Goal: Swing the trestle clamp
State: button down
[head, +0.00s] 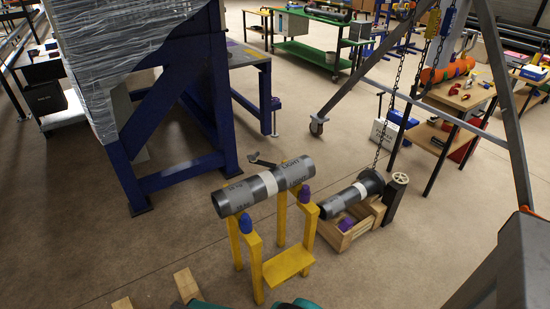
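A yellow trestle (288,266) stands on the floor at the lower middle of the head view. It bears a dark grey pipe (236,198) with a pale band and printed letters, lying tilted up to the right. Behind the pipe's top edge a small dark clamp arm (262,161) sticks out to the left from the trestle's rear post. Whether it touches the pipe cannot be told. Blue (246,224) and purple (305,193) caps sit on the front posts. My gripper does not show in this view.
A second pipe (338,203) with a flange lies on a wooden crate (350,233) at right, below a hanging chain (387,120). A blue frame (165,182) with a wrapped load stands at left. A gantry leg (505,110) rises at right.

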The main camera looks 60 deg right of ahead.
aim_at(259, 163)
jog(key=u, duration=0.8)
jog(key=k, duration=1.75)
jog(key=z, duration=0.75)
jog(key=i, duration=0.95)
